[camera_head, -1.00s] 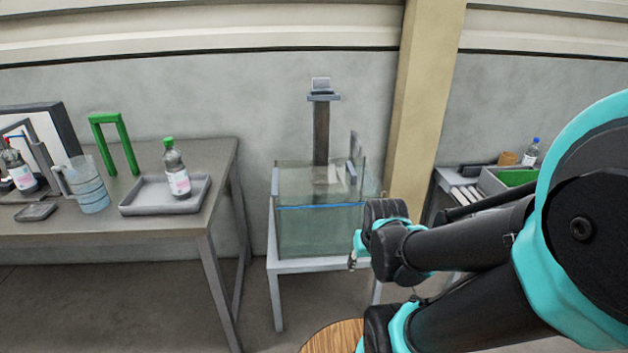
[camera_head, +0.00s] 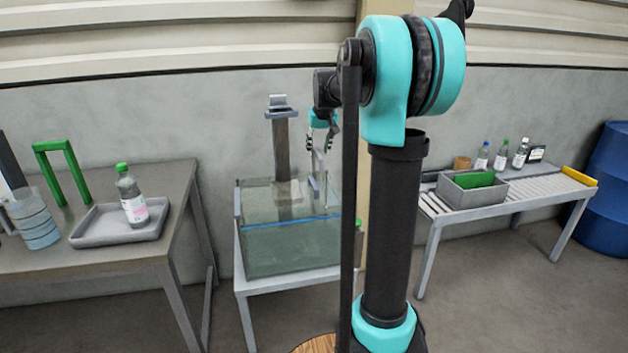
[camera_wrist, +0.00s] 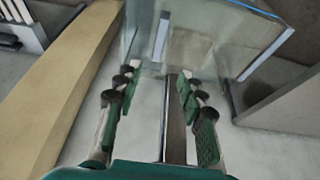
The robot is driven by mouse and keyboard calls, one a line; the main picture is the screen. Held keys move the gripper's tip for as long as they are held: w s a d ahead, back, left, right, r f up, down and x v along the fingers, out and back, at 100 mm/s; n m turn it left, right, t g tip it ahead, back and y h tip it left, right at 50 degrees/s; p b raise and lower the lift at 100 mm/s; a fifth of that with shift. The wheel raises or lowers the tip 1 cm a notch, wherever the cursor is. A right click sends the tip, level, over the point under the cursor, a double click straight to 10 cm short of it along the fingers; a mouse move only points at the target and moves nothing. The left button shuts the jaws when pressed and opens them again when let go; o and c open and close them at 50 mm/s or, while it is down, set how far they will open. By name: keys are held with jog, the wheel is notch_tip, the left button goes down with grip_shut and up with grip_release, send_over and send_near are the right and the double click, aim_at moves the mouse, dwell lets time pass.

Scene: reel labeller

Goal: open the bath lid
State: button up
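The bath is a clear glass tank (camera_head: 290,245) with a blue line around it, on a pale stand in the head view. A thin grey upright piece (camera_head: 318,168) stands at its right side; it looks like part of the lid, but I cannot tell the lid's outline. My gripper (camera_head: 321,146) hangs above the bath's right side, fingers down. In the wrist view my gripper (camera_wrist: 155,80) has its fingers apart, with a narrow grey bar (camera_wrist: 174,120) between them and gaps on both sides. The tank glass (camera_wrist: 215,40) lies beyond the fingertips. Contact with the bar is not clear.
A grey post (camera_head: 281,150) rises behind the bath. A table at left holds a tray (camera_head: 90,232) with a bottle (camera_head: 132,198). A roller bench (camera_head: 540,183) with a grey crate (camera_head: 470,197) stands at right. A beige pillar (camera_wrist: 65,90) is close beside my gripper.

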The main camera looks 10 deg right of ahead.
aim_at(314, 182)
jog(key=x, duration=1.7)
jog(key=shift+w, duration=0.3)
jog(key=shift+c, duration=0.3)
grip_shut()
